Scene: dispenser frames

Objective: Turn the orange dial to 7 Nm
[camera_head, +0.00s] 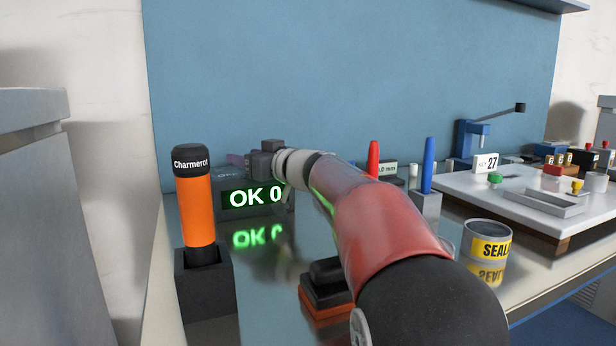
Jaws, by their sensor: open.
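An orange cylinder (200,210) with a black cap lettered "Charmerot" stands upright in a dark block (205,285) at the left. I see no dial scale or 7 Nm mark on its visible side. A dark box (228,182) behind it has a display (250,196) with green digits, "OK 0", its right end cut off by my arm. My gripper (258,152) is at the top of this box, to the right of and apart from the orange cylinder. It is open; its fingertips are small and partly hidden, and I cannot tell whether they touch anything.
A black-handled piece with an orange base (328,300) sits close below my arm. A yellow "SEAL" tin (487,240), a blue pen (429,165) and red pen (374,160) stand to the right. A white board (470,195) fills the right side.

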